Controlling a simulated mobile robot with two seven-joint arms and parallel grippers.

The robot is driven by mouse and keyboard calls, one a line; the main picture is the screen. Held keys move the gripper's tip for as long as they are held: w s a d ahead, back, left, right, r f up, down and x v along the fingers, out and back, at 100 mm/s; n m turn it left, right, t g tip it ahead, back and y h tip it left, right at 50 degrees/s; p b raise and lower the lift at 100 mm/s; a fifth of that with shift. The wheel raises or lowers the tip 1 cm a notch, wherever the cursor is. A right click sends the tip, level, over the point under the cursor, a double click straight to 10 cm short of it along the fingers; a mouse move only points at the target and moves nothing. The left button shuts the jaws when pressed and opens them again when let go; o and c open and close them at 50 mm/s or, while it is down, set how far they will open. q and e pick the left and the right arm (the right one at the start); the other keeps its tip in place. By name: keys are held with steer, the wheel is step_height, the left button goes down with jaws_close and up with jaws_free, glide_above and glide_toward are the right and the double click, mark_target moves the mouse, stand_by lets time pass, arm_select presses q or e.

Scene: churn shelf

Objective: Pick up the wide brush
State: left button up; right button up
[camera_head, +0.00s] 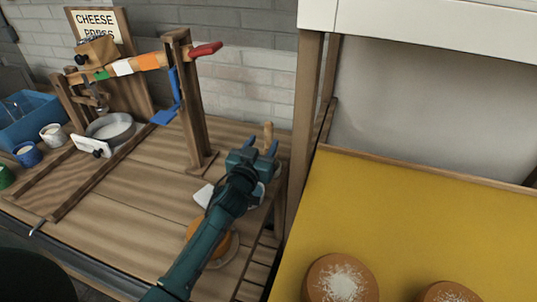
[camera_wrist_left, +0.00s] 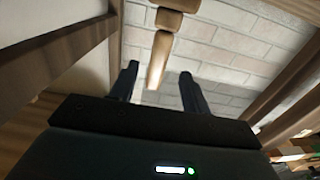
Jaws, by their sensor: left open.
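A light wooden handle, likely the wide brush (camera_head: 268,132), sticks up just beyond my left gripper (camera_head: 261,146) at the right end of the wooden bench. Its lower part is hidden behind the gripper, and I see no bristles. In the left wrist view the wooden piece (camera_wrist_left: 158,58) comes down from the top edge, with its narrow end between the two dark fingers (camera_wrist_left: 158,84). Those fingers are open and apart, with gaps on both sides of the wood. I cannot tell how deep it lies between them. My right gripper is not in view.
A wooden cheese press (camera_head: 193,105) with a red-ended lever stands left of my gripper. An orange round on a plate (camera_head: 226,243) lies under my forearm. A shelf post (camera_head: 303,110) and yellow board (camera_head: 420,220) with dusted rounds are at right. The bench's middle is clear.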

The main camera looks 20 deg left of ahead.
mark_target(267, 137)
arm_select(q)
steer(key=shift+w+d, duration=0.15)
steer(key=shift+w, duration=1.05)
steer(key=shift+w+d, duration=0.1)
steer(key=shift+w, duration=1.05)
steer(key=shift+c, duration=0.4)
jaws_close()
